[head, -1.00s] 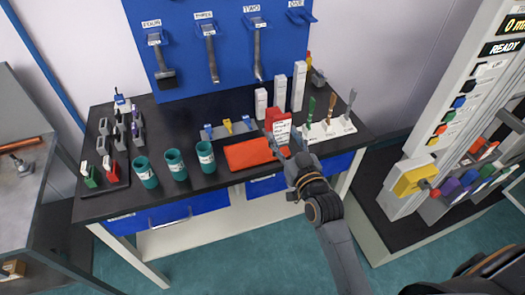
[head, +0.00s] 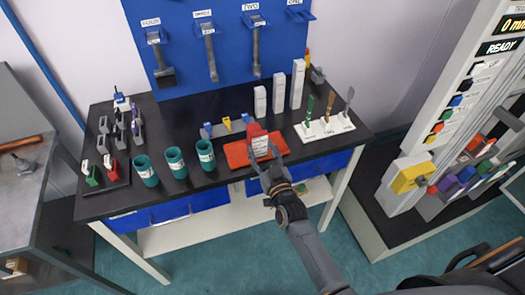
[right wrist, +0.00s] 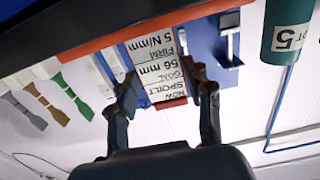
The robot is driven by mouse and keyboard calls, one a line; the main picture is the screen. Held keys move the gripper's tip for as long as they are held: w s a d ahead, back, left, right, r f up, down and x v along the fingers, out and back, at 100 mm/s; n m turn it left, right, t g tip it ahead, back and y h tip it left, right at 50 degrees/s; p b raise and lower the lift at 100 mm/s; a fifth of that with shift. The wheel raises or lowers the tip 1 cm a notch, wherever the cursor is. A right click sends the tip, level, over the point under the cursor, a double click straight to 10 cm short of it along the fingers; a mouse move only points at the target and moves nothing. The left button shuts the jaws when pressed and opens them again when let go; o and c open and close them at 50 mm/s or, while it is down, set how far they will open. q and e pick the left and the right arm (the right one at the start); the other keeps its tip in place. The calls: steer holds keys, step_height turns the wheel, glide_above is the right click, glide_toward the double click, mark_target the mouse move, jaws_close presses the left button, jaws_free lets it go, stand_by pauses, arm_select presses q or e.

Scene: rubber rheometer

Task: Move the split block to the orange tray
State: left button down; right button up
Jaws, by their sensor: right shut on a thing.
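My right gripper (head: 268,163) is shut on a red block (head: 255,130) with a white printed label. The block is over the orange tray (head: 236,155) on the dark bench; I cannot tell if it touches the tray. In the right wrist view the gripper's fingers (right wrist: 164,88) stand at either side of the label (right wrist: 160,65), which shows upside down and includes "NOW SPOILT". A red end of the block (right wrist: 166,104) shows below it. No split can be made out. My left gripper is not in view.
Several teal cups (head: 175,163) stand left of the tray. A white holder with upright tools (head: 325,127) is to its right. Small blue and yellow pieces (head: 227,123) and white blocks (head: 279,90) stand behind. A machine (head: 420,160) stands at the right.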

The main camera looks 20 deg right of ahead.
steer(key=shift+f, duration=0.15)
steer(key=o, duration=1.2)
steer(key=shift+s+r, duration=0.1)
steer(key=shift+r, duration=0.1)
steer(key=s+b, duration=0.1)
steer(key=s, duration=1.1)
steer(key=shift+d+b, duration=0.15)
steer(key=shift+b, duration=0.15)
steer(key=shift+f, duration=0.1)
